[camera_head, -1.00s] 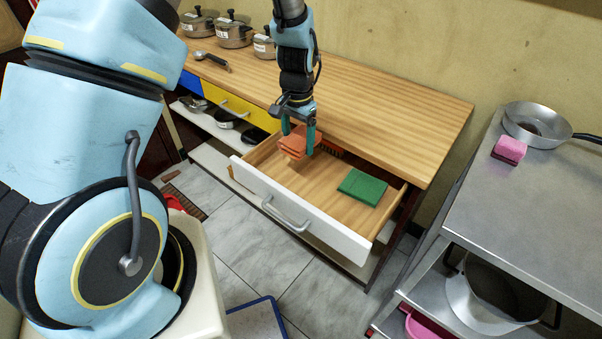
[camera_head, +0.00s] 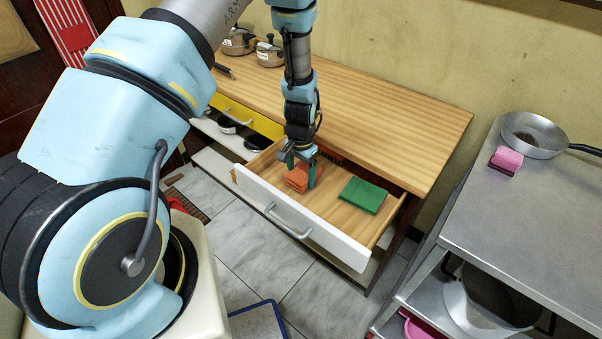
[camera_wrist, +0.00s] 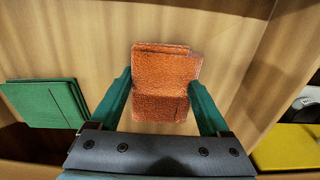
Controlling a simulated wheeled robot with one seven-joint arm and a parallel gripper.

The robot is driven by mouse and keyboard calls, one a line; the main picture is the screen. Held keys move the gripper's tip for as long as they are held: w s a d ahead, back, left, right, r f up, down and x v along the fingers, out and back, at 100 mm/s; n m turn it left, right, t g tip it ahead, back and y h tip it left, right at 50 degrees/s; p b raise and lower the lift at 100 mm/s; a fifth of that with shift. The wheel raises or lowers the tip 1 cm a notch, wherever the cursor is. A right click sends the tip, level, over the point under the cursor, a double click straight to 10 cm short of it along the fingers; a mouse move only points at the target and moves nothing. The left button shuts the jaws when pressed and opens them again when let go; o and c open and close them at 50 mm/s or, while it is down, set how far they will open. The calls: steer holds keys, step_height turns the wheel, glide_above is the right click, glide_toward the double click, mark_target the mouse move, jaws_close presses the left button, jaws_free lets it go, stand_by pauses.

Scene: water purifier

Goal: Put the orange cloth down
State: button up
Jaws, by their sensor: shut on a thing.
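The folded orange cloth (camera_head: 298,179) is in the open drawer (camera_head: 330,204), toward its left end. My gripper (camera_head: 302,178) reaches down into the drawer and is shut on the cloth. In the wrist view the cloth (camera_wrist: 166,82) sits between the two green fingers (camera_wrist: 165,100), over the wooden drawer bottom. I cannot tell whether the cloth's underside touches the bottom.
A folded green cloth (camera_head: 363,195) lies in the drawer to the right, with bare wood between. The white drawer front (camera_head: 300,222) and the wooden counter (camera_head: 390,125) border the drawer. A steel table (camera_head: 530,210) stands at the right.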

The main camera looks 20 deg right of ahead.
mark_target(301, 174)
steer(key=shift+f, duration=0.1)
steer(key=o, duration=1.4)
steer(key=shift+o, duration=0.2)
step_height(301, 174, up, 12)
steer(key=b, duration=0.3)
steer(key=w+a+r+n, duration=0.1)
steer(key=a+r+n, duration=0.2)
steer(key=a+r, duration=0.35)
steer(key=w+a+r+n, duration=0.2)
steer(key=a+r, duration=0.1)
steer(key=a, duration=0.6)
steer(key=s+a+r+n, duration=0.2)
steer(key=s+a+n, duration=0.1)
steer(key=a, duration=0.4)
steer(key=s+a+r+n+t, duration=0.1)
steer(key=s+a+r+n, duration=0.2)
steer(key=a, duration=0.4)
steer(key=shift+s+r+t, duration=0.3)
